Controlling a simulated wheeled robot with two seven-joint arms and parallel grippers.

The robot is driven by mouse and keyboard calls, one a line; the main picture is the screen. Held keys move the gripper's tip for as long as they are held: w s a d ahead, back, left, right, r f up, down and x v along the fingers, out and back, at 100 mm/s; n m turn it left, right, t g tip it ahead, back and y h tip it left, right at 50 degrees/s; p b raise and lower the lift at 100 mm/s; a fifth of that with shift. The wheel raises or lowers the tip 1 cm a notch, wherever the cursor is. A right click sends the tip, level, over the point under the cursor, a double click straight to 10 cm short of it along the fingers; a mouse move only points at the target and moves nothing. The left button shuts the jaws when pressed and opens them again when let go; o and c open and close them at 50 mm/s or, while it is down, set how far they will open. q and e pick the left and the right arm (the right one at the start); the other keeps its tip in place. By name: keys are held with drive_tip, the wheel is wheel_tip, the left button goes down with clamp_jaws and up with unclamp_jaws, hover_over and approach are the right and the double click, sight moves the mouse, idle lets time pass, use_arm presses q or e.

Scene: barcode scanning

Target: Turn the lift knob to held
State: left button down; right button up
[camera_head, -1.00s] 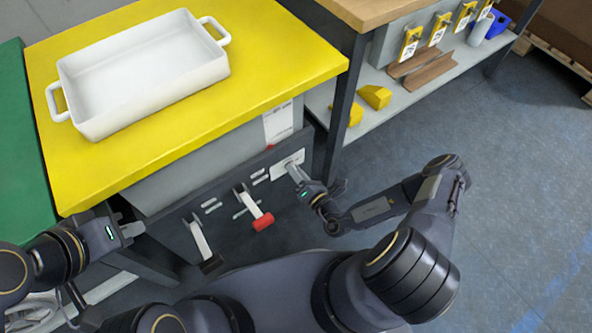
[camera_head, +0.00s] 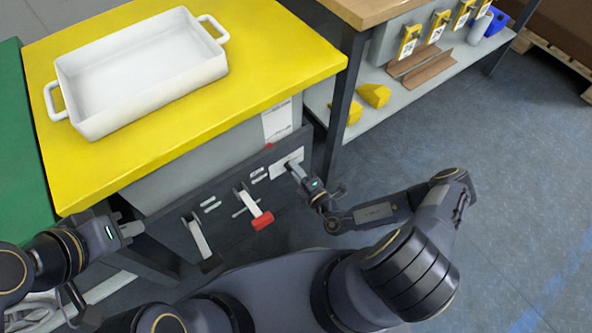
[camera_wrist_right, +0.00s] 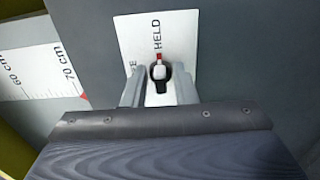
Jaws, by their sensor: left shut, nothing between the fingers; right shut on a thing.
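The lift knob (camera_wrist_right: 160,76) is black with a white-tipped pointer, on a white label plate (camera_wrist_right: 180,24) on the front panel. In the right wrist view its tip points up at a red mark beside the word HELD; a second word to the left is partly hidden. My right gripper (camera_wrist_right: 160,92) is shut on the knob, one finger on each side. In the head view my right gripper (camera_head: 295,171) reaches the plate and hides the knob. My left gripper (camera_head: 131,229) is shut and empty near the panel's left end.
A white dish (camera_head: 140,75) stands on the yellow lift top (camera_head: 285,65). Left of my right gripper, a lever with a red end (camera_head: 262,220) and a white pedal-like lever (camera_head: 200,238) stick out from the panel. A height scale (camera_wrist_right: 40,73) shows beside the plate.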

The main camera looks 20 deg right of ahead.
idle(0.5)
drive_tip(key=o, duration=0.7)
drive_tip(key=shift+c, duration=0.2)
drive_tip(key=p+v, duration=0.1)
drive_tip(key=v, duration=0.7)
drive_tip(key=shift+p, duration=0.3)
drive_tip(key=shift+w+r, duration=0.1)
